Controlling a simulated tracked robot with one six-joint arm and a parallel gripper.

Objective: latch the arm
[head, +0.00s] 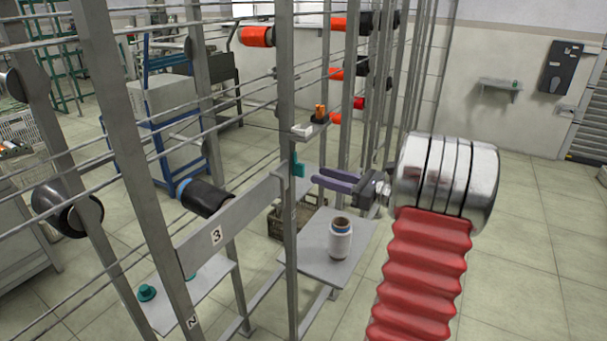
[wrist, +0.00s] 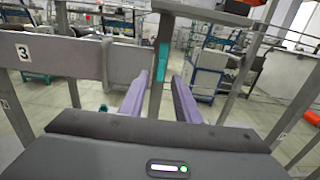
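A flat grey arm marked 3 (head: 216,236) runs slanting up to a grey upright post in the head view; in the wrist view it (wrist: 55,55) crosses the left side. A teal latch (head: 297,168) sits on the post at the arm's right end. In the wrist view the teal latch (wrist: 161,62) stands upright, ahead of the gap between my fingers. My gripper (head: 317,178) has purple fingers pointing left towards it. The fingers (wrist: 160,80) are apart with nothing between them. Whether the latch is engaged I cannot tell.
A white bobbin (head: 340,240) stands on a grey shelf (head: 322,262) below my gripper. A small bracket with orange pieces (head: 320,112) juts out above. Thin rails and posts crowd the left. A dark roll (head: 205,198) lies behind the arm. Open floor lies at the right.

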